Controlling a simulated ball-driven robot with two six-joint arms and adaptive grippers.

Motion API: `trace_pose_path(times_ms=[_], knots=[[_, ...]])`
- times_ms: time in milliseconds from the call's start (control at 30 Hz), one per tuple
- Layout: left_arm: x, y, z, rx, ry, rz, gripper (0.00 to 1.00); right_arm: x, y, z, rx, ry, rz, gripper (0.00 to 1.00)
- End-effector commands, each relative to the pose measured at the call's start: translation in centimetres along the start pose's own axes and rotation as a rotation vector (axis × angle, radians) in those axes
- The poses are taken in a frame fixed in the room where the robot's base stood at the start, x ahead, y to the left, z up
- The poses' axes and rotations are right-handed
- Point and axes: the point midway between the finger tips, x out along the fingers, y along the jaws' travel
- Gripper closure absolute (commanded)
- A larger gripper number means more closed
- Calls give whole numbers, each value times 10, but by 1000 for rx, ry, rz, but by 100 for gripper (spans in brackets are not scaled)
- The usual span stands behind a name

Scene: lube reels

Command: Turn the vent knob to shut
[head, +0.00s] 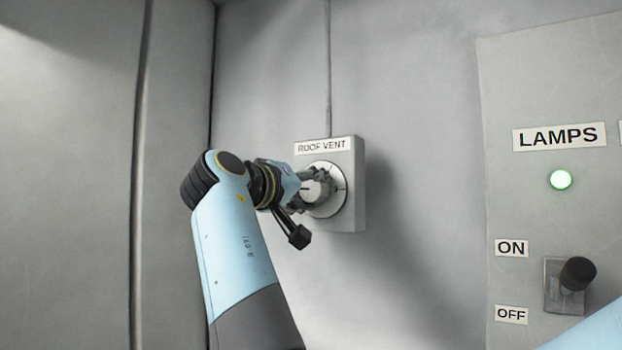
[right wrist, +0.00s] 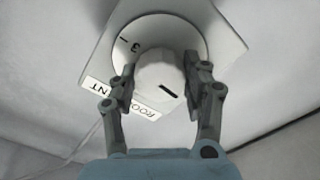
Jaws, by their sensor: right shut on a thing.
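The roof vent box (head: 356,185) is a grey box on the wall with a "ROOF VENT" label. It carries a white round dial (head: 330,207), with the knob in its middle mostly hidden behind my fingers in the head view. My right gripper (head: 316,184) is at the knob. In the right wrist view the white knob (right wrist: 158,82) sits between the two fingers (right wrist: 160,72), which are shut on it from both sides. A black mark on the knob points toward the lower right of that view. My left gripper is not in view.
At the right of the head view is a grey panel (head: 510,200) with a "LAMPS" label, a lit green lamp (head: 561,180), and a black-knobbed lever (head: 577,273) by ON and OFF labels. A conduit (head: 328,70) runs up from the vent box. The wall around the box is clear.

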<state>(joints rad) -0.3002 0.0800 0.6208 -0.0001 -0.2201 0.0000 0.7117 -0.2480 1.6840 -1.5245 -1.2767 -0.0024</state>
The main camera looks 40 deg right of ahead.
Motion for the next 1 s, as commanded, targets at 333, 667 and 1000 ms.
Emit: trace_pose_path(times_ms=[333, 667, 1000], knots=[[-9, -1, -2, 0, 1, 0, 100, 0, 0, -1, -78, 2, -1, 85], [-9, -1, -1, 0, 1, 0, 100, 0, -1, 0, -84, 1, -1, 85], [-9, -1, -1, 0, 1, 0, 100, 0, -1, 0, -82, 1, 0, 29]])
